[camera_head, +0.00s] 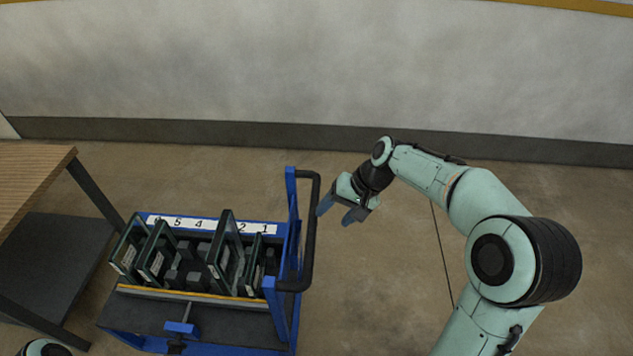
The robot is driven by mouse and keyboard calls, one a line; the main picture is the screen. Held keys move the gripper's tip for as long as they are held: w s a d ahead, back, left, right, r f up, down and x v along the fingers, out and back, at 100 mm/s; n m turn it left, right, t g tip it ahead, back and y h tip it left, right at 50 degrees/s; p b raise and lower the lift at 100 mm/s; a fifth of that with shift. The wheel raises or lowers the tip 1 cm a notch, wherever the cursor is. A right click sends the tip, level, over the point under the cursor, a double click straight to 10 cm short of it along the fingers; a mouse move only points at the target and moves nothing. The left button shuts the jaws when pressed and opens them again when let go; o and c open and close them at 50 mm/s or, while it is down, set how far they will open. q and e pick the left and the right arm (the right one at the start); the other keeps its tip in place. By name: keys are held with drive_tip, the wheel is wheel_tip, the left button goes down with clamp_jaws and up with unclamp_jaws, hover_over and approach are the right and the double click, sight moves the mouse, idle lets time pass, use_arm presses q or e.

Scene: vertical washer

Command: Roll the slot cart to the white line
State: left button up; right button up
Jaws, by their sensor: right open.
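The slot cart (277,332) is blue with a dark deck and stands at the lower left of the head view. Several dark framed panels (225,245) stand upright in its slots, beside a white strip (210,224) with numbers. Its black handle (311,235) rises on the right side. My right gripper (336,214) is open and empty, just right of the handle, with its fingers pointing down and left. One fingertip is close to the handle; I cannot tell whether it touches. Of my left arm only a small part shows at the bottom left corner, without its gripper. No white line shows.
A wooden-topped table (32,172) with dark legs and a dark lower shelf (45,265) stands left of the cart, close to it. A grey wall (300,65) with a dark base runs along the back. The brown floor (390,285) right of the cart is bare, with a thin dark seam.

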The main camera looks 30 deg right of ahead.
sight(314, 234)
drive_tip(key=b+x, duration=0.1)
drive_tip(key=x, duration=0.2)
drive_tip(key=b+x, duration=0.1)
drive_tip(key=x, duration=0.2)
drive_tip(key=b+x, duration=0.2)
drive_tip(key=x, duration=0.2)
drive_tip(key=shift+a, duration=0.3)
use_arm(q)
drive_tip(key=s+f, duration=0.5)
drive_tip(key=f, duration=0.1)
drive_tip(key=shift+s+g, duration=0.3)
use_arm(e)
drive_tip(key=shift+w+a+f, duration=0.25)
drive_tip(key=shift+a+f, duration=0.1)
drive_tip(key=shift+f, duration=0.3)
clamp_jaws()
use_arm(q)
drive_tip(key=shift+r, duration=0.1)
